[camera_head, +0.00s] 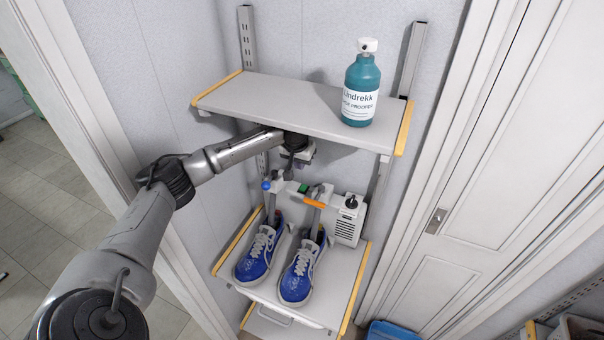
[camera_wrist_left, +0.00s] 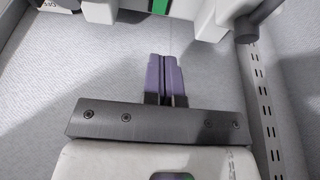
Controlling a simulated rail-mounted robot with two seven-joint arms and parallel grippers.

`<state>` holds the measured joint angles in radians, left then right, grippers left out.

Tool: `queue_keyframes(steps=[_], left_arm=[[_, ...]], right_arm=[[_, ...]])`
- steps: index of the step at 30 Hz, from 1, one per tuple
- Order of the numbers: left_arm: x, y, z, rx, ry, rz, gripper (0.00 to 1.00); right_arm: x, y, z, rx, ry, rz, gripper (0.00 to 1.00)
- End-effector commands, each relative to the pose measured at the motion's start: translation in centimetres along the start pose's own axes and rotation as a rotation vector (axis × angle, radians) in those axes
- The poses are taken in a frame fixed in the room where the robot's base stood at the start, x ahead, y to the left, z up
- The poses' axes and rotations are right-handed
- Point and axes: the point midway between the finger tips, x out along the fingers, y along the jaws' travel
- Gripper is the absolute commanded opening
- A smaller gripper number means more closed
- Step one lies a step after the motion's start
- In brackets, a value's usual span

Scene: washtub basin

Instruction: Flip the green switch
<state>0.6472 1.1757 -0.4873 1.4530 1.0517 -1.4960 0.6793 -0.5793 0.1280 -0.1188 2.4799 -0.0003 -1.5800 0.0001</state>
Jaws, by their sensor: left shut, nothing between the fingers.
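The green switch (camera_head: 303,188) sits on the white shoe-dryer unit on the middle shelf, above the shoes. In the left wrist view the green switch (camera_wrist_left: 160,6) shows at the top edge, partly cut off, in line with my fingertips. My left gripper (camera_wrist_left: 164,58) is shut and empty, its two purple fingers pressed together and apart from the switch. In the head view my left gripper (camera_head: 295,166) hangs under the upper shelf, just above the unit; its fingertips are hard to make out. My right gripper is in neither view.
The upper shelf (camera_head: 260,95) lies over my left wrist and holds a teal spray bottle (camera_head: 361,90). Blue shoes (camera_head: 298,270) stand on the lower shelf. The unit has an orange part (camera_head: 314,203), a blue knob (camera_head: 266,185) and a vented white box (camera_head: 348,222).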

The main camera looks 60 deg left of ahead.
Motion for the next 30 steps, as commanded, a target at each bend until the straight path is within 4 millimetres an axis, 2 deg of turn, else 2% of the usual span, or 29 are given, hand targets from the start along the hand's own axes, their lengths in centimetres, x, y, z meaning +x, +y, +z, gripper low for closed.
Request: queue_keyframes(steps=[12, 18, 24, 30], left_arm=[[6.0, 0.0, 0.1, -0.001, -0.003, -0.001, 0.00], [8.3, 0.0, 0.0, -0.001, -0.002, 0.000, 0.00], [9.4, 0.0, 0.0, 0.001, 0.000, 0.000, 0.00], [9.6, 0.0, 0.1, 0.001, 0.000, -0.001, 0.00]], right_arm=[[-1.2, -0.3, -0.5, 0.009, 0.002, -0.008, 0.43], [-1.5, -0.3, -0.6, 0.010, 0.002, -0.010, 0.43], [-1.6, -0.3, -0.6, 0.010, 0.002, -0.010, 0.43], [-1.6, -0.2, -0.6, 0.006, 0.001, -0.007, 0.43]])
